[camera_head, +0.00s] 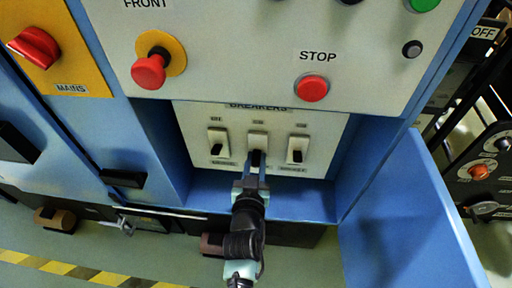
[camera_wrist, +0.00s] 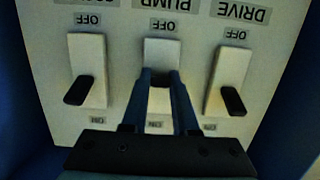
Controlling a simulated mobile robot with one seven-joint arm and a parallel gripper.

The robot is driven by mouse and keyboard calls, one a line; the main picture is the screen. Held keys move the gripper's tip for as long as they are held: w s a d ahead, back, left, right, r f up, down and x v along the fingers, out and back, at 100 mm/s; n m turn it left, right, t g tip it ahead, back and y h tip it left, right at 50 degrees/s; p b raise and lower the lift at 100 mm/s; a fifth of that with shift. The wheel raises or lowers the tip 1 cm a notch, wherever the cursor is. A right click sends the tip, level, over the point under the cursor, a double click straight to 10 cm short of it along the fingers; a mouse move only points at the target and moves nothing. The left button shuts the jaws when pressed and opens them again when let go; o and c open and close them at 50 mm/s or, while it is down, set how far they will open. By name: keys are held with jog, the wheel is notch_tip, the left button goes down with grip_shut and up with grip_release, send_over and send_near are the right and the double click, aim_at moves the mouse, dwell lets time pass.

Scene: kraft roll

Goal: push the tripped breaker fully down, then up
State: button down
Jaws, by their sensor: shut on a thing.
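A white breaker panel (camera_head: 335,128) sits in a recess of the blue cabinet, with three breakers in a row. The middle breaker (camera_head: 257,139) is labelled PUMP in the wrist view, where the lettering is upside down. My gripper (camera_head: 256,164) reaches it from below in the head view, shut on its dark lever. In the wrist view my fingertips (camera_wrist: 160,76) lie over the middle breaker's plate (camera_wrist: 162,49), nearer the OFF mark than the ON mark.
The left breaker (camera_head: 218,136) and right breaker (camera_head: 298,143) flank my fingers closely; their levers show nearer the ON marks in the wrist view. Above are a red STOP button (camera_head: 312,89) and a red emergency button (camera_head: 149,72). An open blue door (camera_head: 405,225) stands at right.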

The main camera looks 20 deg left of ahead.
jog(key=shift+r+g+h+p, duration=0.25)
jog(key=shift+r+g+p, duration=0.5)
jog(key=shift+p, duration=2.35)
jog(key=shift+r+g+h+p, duration=0.3)
jog(key=shift+g+p, duration=0.75)
jog(key=shift+p, duration=2)
jog(key=g+p, duration=0.1)
jog(key=p, duration=0.1)
jog(key=g+p, duration=0.1)
jog(key=p, duration=0.1)
jog(key=shift+w+r+g+h, duration=0.15)
jog(key=shift+r+g+h, duration=0.15)
jog(key=shift+h, duration=0.05)
jog(key=shift+g+p, duration=0.7)
jog(key=shift+g, duration=0.1)
jog(key=c, duration=0.7)
grip_release()
jog(key=p+v, duration=0.1)
jog(key=v, duration=0.5)
jog(key=p+v, duration=0.2)
jog(key=v, duration=0.5)
jog(key=shift+w+a+r, duration=0.1)
jog(key=shift+a, duration=0.15)
